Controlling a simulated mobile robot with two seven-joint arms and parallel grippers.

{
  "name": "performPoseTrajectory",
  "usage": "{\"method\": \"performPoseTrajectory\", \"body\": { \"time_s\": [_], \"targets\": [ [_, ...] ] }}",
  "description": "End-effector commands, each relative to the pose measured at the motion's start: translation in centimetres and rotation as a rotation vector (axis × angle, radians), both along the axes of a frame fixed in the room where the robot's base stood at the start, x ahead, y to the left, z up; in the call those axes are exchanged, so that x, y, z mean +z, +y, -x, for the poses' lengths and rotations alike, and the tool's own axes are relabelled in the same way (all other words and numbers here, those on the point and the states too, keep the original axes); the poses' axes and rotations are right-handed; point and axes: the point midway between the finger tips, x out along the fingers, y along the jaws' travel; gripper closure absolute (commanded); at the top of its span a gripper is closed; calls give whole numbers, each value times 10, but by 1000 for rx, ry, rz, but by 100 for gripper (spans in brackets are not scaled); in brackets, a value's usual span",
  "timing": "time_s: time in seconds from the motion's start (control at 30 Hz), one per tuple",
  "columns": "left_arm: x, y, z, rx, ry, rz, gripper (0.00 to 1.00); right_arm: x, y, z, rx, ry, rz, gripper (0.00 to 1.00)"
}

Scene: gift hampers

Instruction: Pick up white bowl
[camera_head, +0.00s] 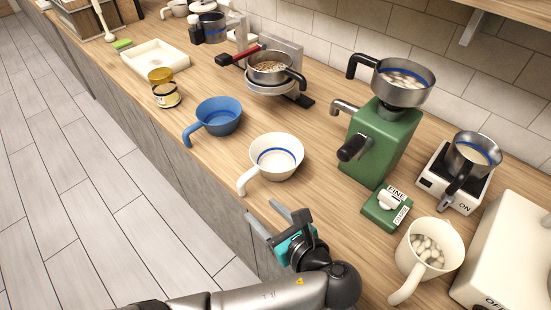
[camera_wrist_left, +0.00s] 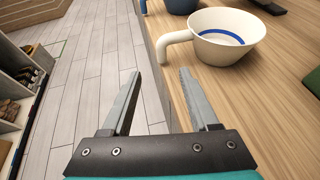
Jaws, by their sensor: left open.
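The white bowl (camera_head: 275,163) has a long handle pointing to the front left and a blue line inside. It stands upright on the wooden counter, and nothing shows in it. It also shows in the left wrist view (camera_wrist_left: 225,38), ahead and to the right of my fingers. My left gripper (camera_head: 268,218) is open and empty at the counter's front edge, a little in front of the bowl and apart from it. In the left wrist view my two fingers (camera_wrist_left: 158,95) are spread with floor and counter edge between them. My right gripper is not in view.
A blue bowl (camera_head: 218,117) stands behind and left of the white bowl. A green grinder (camera_head: 378,142) and a small green switch box (camera_head: 387,209) are to the right. A white cup with pale pieces (camera_head: 428,249) stands right of my arm. Bare counter lies around the white bowl.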

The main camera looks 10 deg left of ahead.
Motion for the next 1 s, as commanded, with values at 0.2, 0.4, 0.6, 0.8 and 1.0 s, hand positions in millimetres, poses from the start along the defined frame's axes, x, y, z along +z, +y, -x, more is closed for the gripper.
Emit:
{"method": "performPoseTrajectory", "body": {
  "time_s": [0.2,0.4,0.6,0.8,1.0],
  "targets": [
    [-19,30,-34,2,-2,-1,39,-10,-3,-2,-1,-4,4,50],
    [-28,42,-49,2,1,2,39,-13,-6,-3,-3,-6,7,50],
    [-33,53,-62,3,-1,1,39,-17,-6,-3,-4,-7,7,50],
    [-43,70,-84,3,-1,2,39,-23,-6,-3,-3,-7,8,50],
    [-46,74,-90,0,1,5,39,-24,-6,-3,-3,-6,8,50]
  ]
}}
